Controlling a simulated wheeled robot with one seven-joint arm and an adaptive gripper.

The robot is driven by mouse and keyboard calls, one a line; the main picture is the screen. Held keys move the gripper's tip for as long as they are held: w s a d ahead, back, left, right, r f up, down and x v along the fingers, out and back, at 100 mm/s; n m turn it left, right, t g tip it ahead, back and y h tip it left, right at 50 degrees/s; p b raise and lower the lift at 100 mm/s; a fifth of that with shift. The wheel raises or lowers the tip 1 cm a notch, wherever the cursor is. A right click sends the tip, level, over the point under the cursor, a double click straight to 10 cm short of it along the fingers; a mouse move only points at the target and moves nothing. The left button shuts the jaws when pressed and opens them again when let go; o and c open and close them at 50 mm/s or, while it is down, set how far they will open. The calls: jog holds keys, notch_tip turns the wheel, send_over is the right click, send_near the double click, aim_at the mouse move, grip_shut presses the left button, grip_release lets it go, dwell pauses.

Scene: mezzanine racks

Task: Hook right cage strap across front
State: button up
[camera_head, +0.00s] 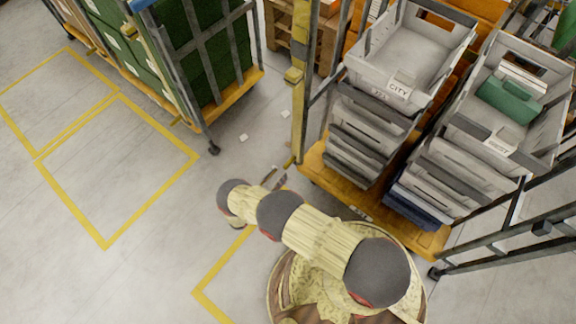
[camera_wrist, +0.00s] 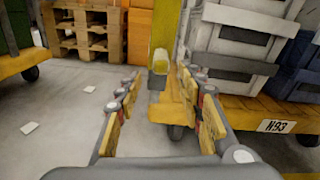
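The right cage (camera_head: 365,205) has dark metal posts, a yellow-orange base and stacks of grey crates, some labelled CITY. A wide yellow band, seemingly the strap (camera_head: 299,125), hangs down its left front corner with a yellow block-like fitting (camera_head: 293,76). In the wrist view the band (camera_wrist: 168,25) and a pale yellow end piece (camera_wrist: 160,62) show just beyond and between my fingertips. My gripper (camera_wrist: 158,82) is open, with nothing visibly held. In the head view my gripper (camera_head: 274,178) is low at that corner, left of the base. Whether it touches the band cannot be told.
A left cage (camera_head: 232,97) with green crates stands at the upper left. Wooden pallets (camera_wrist: 88,32) are behind. Yellow floor lines (camera_head: 75,205) mark bays on clear grey floor at left. A dark rail (camera_head: 505,235) juts out at right. Small white scraps (camera_wrist: 30,127) lie on the floor.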

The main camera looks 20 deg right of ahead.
aim_at(295, 156)
jog(key=shift+w+d+r, duration=0.1)
jog(key=shift+d+r, duration=0.05)
jog(key=shift+r, duration=0.1)
jog(key=b+x, duration=0.1)
jog(key=x, duration=0.6)
jog(key=shift+w+d+b, duration=0.15)
jog(key=shift+d+b, duration=0.05)
jog(key=shift+b, duration=0.1)
jog(key=shift+c, duration=1.2)
jog(key=c, duration=0.7)
grip_shut()
